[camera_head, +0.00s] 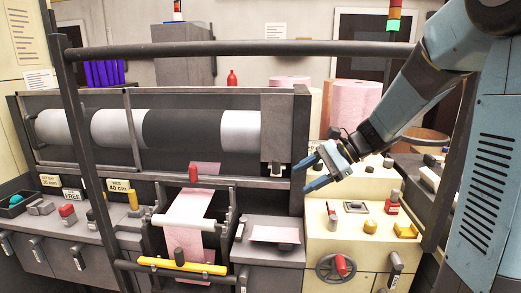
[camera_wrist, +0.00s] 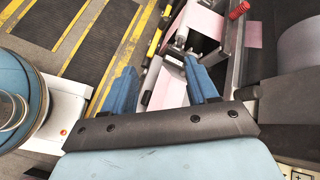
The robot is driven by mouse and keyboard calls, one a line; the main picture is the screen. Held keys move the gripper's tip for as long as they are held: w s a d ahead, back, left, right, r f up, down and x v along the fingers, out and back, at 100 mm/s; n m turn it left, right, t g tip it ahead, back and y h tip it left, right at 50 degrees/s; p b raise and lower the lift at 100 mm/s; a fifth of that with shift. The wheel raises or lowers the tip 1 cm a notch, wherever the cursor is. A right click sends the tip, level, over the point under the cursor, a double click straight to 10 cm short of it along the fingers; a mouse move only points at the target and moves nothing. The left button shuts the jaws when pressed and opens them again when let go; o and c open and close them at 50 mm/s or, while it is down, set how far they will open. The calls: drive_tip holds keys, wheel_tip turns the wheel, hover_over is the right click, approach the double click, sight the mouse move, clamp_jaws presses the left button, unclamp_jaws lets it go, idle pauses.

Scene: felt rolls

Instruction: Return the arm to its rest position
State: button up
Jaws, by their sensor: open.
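My arm reaches in from the upper right in the head view. My gripper (camera_head: 308,173) hangs at its end, in front of the right end of the roller machine and above the cream control panel (camera_head: 375,245). Its two blue fingers are apart with nothing between them. In the wrist view the fingers of my gripper (camera_wrist: 164,92) also stand apart and empty. Behind the gap lie pale and pink surfaces of the machine. The gripper appears clear of the panel, though the exact distance is hard to tell.
A dark horizontal rail (camera_head: 240,48) and upright posts stand in front of the machine. A pink felt strip (camera_head: 188,222) runs down its middle, above a yellow bar (camera_head: 182,266). Red and yellow knobs and a handwheel (camera_head: 336,267) stick out of the panel. Pink rolls (camera_head: 355,103) stand behind.

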drive_tip(key=s+d+r+n+t+h, duration=0.2)
drive_tip(key=s+d+n+h, duration=0.3)
drive_tip(key=s, duration=0.5)
drive_tip(key=s+d+r+n+t+h, duration=0.3)
drive_tip(key=s+d+n+h, duration=0.3)
drive_tip(key=s, duration=0.4)
drive_tip(key=shift+n, duration=0.3)
